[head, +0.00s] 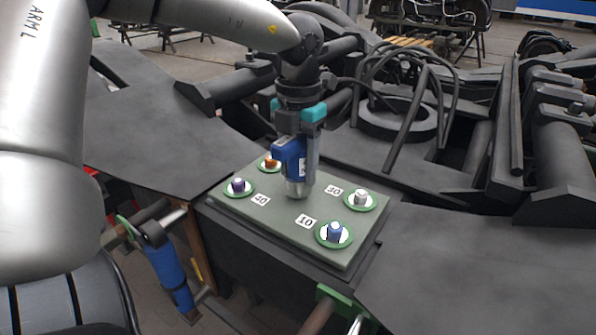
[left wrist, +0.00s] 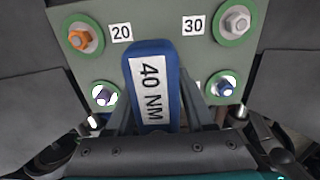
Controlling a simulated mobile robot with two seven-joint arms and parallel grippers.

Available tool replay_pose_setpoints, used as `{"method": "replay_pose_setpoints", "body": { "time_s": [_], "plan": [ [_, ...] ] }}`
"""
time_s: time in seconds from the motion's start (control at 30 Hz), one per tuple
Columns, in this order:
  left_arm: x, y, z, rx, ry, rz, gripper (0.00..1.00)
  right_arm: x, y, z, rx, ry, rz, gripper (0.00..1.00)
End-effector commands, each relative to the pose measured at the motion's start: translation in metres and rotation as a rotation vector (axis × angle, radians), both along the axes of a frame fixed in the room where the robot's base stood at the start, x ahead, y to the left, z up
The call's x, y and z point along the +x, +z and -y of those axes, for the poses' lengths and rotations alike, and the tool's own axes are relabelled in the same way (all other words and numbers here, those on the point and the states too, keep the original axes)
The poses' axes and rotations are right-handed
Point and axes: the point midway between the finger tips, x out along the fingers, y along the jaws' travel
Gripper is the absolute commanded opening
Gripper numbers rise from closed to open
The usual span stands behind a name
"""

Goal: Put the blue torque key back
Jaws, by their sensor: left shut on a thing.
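My left gripper (head: 298,130) is shut on the blue torque key (head: 290,158), above the middle of a grey-green plate (head: 285,222). The key hangs roughly upright, with its silver lower end pointing down between the bolts. I cannot tell whether that end touches the plate. In the left wrist view the key (left wrist: 150,62) sits between the fingers, and its white label reads "40 NM". No holder for the key is clearly visible. My right gripper is not in view.
The plate carries an orange bolt (head: 270,162), a purple bolt (head: 238,185), a silver bolt (head: 361,198) and a blue bolt (head: 334,232), each in a green ring. Dark bogie frame parts (head: 480,250) surround it. A blue cylinder (head: 168,272) stands at lower left.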

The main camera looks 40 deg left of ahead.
Motion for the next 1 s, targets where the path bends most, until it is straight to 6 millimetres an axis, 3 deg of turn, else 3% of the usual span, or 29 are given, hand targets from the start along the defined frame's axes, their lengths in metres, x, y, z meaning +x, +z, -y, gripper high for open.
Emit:
{"method": "replay_pose_setpoints", "body": {
  "time_s": [0.1, 0.4, 0.43, 0.7, 1.0],
  "plan": [
    [-0.0001, -0.0121, 0.0006, -0.002, -0.001, 0.000, 0.00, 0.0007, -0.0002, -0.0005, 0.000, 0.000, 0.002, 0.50],
    [0.0004, -0.0135, 0.0003, -0.001, -0.001, 0.002, 0.00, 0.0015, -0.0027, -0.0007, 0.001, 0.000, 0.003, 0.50],
    [-0.0002, -0.0140, 0.0002, -0.001, 0.000, 0.000, 0.56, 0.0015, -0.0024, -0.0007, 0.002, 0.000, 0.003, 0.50],
    [-0.0002, -0.0133, 0.0002, -0.001, 0.000, 0.000, 0.84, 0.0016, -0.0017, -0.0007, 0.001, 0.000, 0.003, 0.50],
    [-0.0002, -0.0110, 0.0002, -0.001, 0.000, 0.000, 0.84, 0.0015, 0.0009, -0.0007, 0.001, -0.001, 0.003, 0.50]
  ]
}}
